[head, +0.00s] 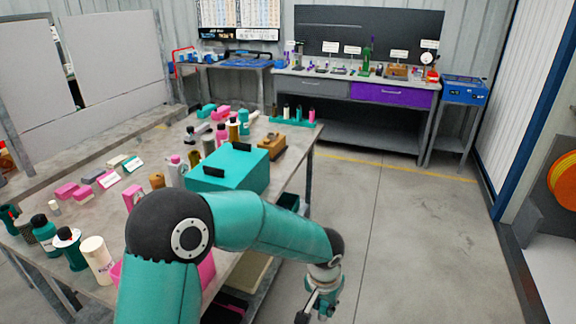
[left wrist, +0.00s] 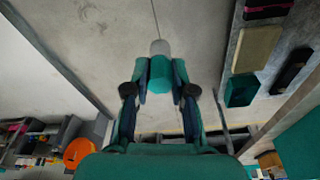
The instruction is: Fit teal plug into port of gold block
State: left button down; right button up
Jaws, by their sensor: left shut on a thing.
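My left gripper (head: 318,306) is at the bottom of the head view, over open floor to the right of the table. In the left wrist view its fingers (left wrist: 160,82) are shut on the teal plug (left wrist: 160,72), which has a pale grey end pointing away from the palm. The plug cannot be made out in the head view. A gold-brown block (head: 272,147) sits on the table behind the large teal box; its port cannot be made out. Another small gold-brown block (head: 397,72) stands on the back bench. My right gripper is not in view.
The table (head: 232,262) is crowded with bottles, pink and teal parts and a large teal box (head: 228,167). A green rack (head: 290,122) holds small bottles at its far end. The floor (head: 400,220) to the right is clear. A grey bench with a purple drawer (head: 393,94) stands behind.

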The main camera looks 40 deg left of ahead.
aim_at(274, 142)
jog(key=z, duration=0.05)
jog(key=i, duration=2.3)
jog(key=u, duration=0.85)
jog(key=i, duration=1.05)
jog(key=u, duration=0.85)
